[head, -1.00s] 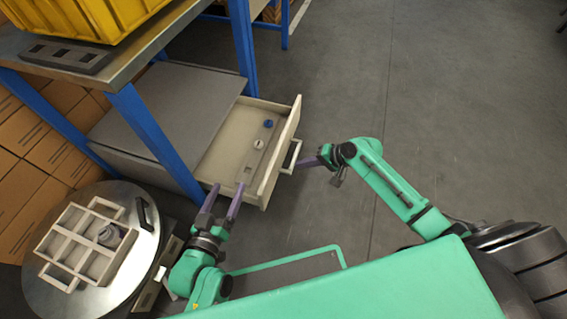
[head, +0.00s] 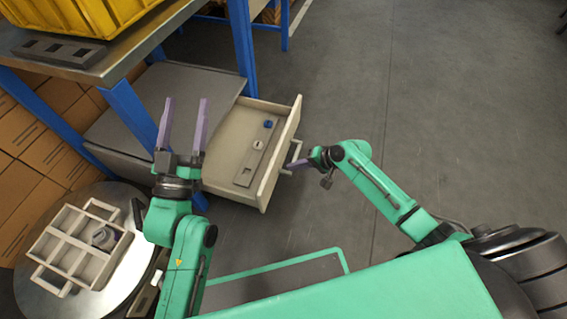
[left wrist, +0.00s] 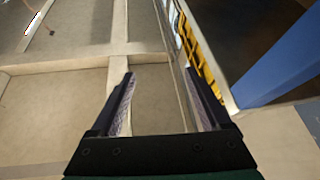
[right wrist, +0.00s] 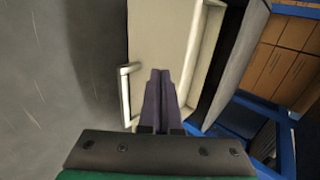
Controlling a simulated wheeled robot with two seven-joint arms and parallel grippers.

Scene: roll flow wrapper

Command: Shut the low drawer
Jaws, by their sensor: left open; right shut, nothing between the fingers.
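The low drawer (head: 284,160) is cream-coloured and stands pulled out from its grey cabinet (head: 165,108) under the bench. My left gripper (head: 186,100) is open and empty, raised in front of the cabinet in the head view.
A bench with blue legs (head: 240,45) stands over the cabinet and carries a yellow crate (head: 75,15). A round metal table (head: 60,295) at lower left holds a cream divided tray (head: 75,245). The floor to the right is clear.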

